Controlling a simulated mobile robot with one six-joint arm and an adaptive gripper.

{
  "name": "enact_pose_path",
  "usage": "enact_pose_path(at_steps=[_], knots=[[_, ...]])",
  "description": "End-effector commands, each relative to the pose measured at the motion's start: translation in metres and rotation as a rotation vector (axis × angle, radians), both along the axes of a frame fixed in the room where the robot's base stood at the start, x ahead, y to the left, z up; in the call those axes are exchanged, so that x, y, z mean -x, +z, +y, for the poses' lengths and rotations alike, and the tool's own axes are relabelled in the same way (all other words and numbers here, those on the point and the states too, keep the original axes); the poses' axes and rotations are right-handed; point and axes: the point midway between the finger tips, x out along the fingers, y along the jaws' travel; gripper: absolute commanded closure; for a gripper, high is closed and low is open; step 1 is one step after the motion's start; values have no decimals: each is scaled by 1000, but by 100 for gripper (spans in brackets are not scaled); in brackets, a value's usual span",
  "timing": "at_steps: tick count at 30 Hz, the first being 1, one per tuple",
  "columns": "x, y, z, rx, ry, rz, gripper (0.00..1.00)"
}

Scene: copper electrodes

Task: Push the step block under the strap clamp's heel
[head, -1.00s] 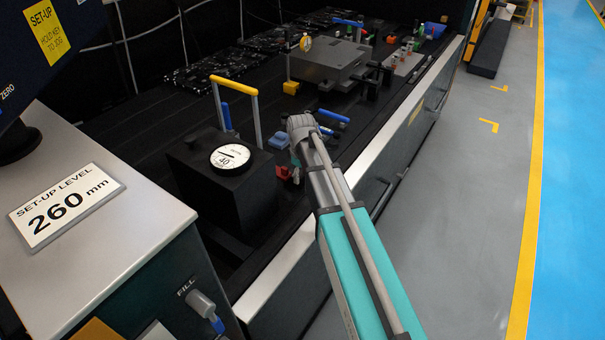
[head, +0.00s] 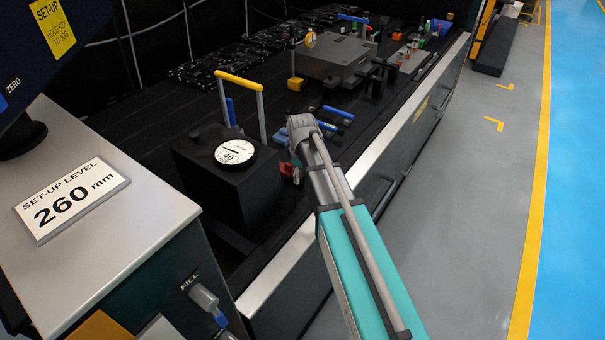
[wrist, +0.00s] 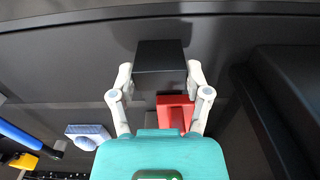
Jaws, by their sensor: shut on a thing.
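In the wrist view my gripper (wrist: 160,72) has its two pale fingers on either side of a dark block (wrist: 160,58) and is shut on it. I cannot tell for sure whether this is the step block. A red piece (wrist: 176,110) sits between the fingers, nearer the palm, and is partly hidden by the teal gripper body. It may belong to the strap clamp; the heel is not clear to see. In the head view my arm's wrist hides the fingertips, and a bit of red (head: 287,170) shows beside it.
A black box with a round dial (head: 235,152) stands close left of my gripper. A yellow-topped handle (head: 240,80) rises behind it. A pale blue ridged piece (wrist: 88,135) and a blue bar (wrist: 20,138) lie left in the wrist view. A grey block (head: 333,57) stands farther back.

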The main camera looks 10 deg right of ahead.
Motion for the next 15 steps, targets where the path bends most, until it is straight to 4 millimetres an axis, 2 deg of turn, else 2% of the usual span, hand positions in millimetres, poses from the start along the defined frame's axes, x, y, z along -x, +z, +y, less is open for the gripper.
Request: enact_pose_path(at_steps=[15], knots=[[9,0,8,-1,1,1,83]])
